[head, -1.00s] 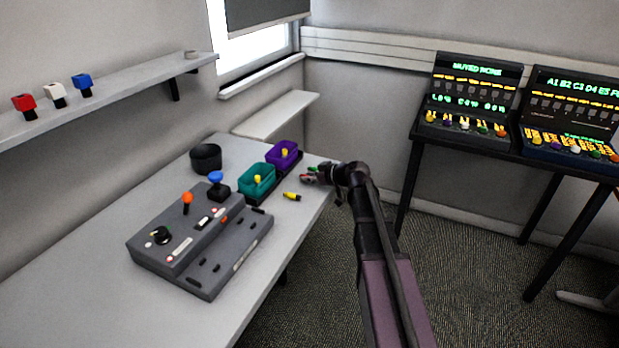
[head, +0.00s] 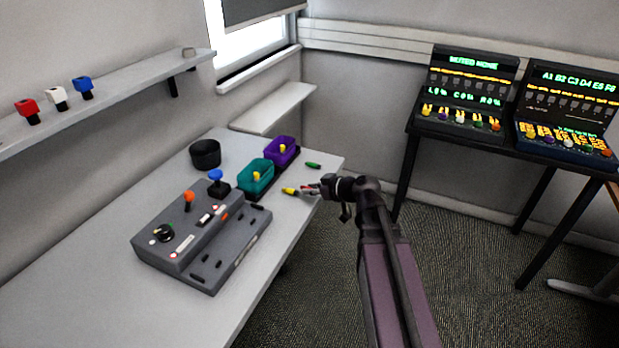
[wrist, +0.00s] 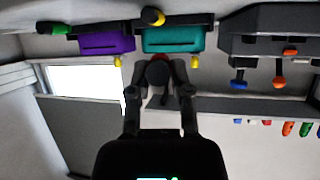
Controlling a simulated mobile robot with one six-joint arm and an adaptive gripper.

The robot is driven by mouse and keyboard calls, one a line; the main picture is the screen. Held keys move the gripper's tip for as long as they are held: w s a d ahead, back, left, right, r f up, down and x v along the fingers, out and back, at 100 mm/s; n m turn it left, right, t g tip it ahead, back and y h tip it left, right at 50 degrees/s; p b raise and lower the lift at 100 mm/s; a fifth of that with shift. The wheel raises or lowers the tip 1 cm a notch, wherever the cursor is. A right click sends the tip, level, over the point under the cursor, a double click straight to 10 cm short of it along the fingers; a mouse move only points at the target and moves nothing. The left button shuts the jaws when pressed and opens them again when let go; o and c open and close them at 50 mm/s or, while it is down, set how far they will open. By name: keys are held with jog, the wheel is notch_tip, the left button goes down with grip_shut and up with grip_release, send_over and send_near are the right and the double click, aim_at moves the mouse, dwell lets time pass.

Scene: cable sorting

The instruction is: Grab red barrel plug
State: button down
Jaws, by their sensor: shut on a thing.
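The red barrel plug (head: 305,187) shows as a small red patch at my gripper's tips in the head view. My gripper (head: 312,188) is over the right edge of the table, with its fingers around the plug. In the wrist view the plug (wrist: 160,57) shows red with a dark round end, between the fingertips of my gripper (wrist: 160,80). My gripper is shut on it. Much of the plug is hidden by the fingers. I cannot tell whether it touches the table.
A yellow plug (head: 288,191) lies just left of my gripper, and a green plug (head: 313,165) lies behind it. A teal bin (head: 256,178) and a purple bin (head: 281,151) stand to the left. A grey control box (head: 190,240) fills the table's middle.

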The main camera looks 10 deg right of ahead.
jog(key=shift+s+a+r, duration=0.1)
jog(key=shift+s+a, duration=0.05)
jog(key=shift+s, duration=1.15)
